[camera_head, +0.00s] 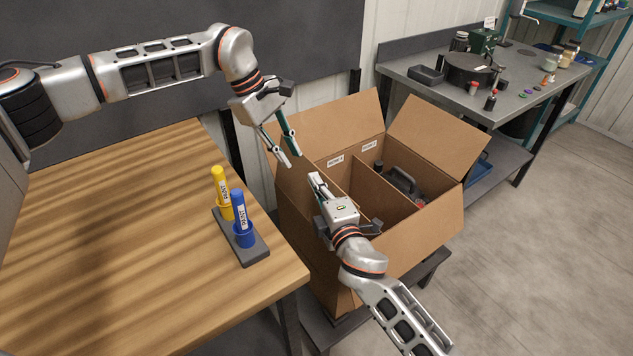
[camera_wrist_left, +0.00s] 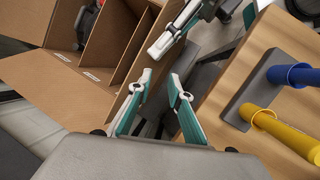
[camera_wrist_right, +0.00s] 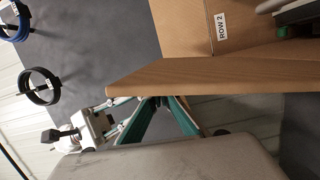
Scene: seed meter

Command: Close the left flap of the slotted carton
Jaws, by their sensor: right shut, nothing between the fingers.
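The brown slotted carton (camera_head: 432,240) stands open beside the wooden table, with inner dividers and upright or outspread flaps. Its left side, with the left flap (camera_head: 292,195), is partly covered by my arms; the flap's exact angle is hard to tell. In the right wrist view a cardboard panel (camera_wrist_right: 220,77) crosses in front of my right fingertips and hides them. My right gripper (camera_head: 315,181) is shut and empty at the carton's left side. My left gripper (camera_head: 291,158) is open and empty, above the carton's left back corner; its parted fingers (camera_wrist_left: 155,85) show in the left wrist view.
The wooden table (camera_head: 120,210) carries a dark holder (camera_head: 250,250) with a yellow tube (camera_head: 222,190) and a blue tube (camera_head: 240,215), close to the carton. A metal workbench (camera_head: 450,95) with several parts stands behind. Open floor lies at the right.

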